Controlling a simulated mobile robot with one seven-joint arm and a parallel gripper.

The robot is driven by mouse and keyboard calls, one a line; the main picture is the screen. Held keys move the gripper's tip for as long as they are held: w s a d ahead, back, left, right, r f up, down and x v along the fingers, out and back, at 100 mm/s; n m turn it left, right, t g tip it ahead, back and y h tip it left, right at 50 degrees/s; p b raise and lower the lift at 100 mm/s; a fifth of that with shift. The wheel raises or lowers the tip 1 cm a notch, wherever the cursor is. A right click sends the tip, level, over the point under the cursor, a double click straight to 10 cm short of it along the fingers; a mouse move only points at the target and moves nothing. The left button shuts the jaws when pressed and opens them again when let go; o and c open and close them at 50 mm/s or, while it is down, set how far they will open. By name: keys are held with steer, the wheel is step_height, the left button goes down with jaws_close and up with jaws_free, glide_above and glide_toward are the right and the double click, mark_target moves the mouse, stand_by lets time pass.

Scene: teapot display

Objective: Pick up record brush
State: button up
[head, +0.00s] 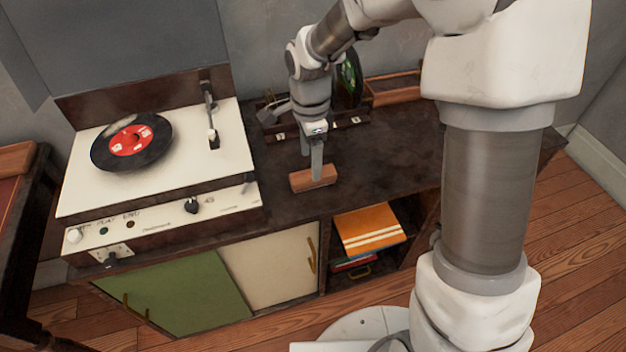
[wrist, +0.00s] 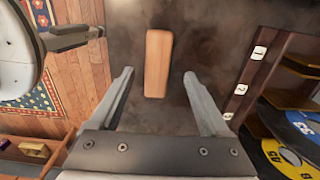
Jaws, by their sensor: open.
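The record brush (head: 314,178) is a small brown wooden block lying on the dark cabinet top, right of the record player. In the wrist view the brush (wrist: 158,62) lies lengthwise, ahead of and between the two fingers. My gripper (head: 312,160) points down just above or behind the brush in the head view. In the wrist view my gripper (wrist: 158,92) is open, with a finger on each side and nothing held. Whether a finger touches the brush cannot be told.
The record player (head: 85,185) with a red-labelled record (head: 131,141) stands to the left. A dark record box (head: 347,122) with numbered tags is close behind my gripper. An orange sleeve (head: 368,229) sits on the shelf below. The cabinet top (head: 400,150) is clear to the right.

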steer(key=f+b, duration=0.2)
steer(key=f, duration=0.3)
steer(key=shift+s+f, duration=0.2)
jaws_close()
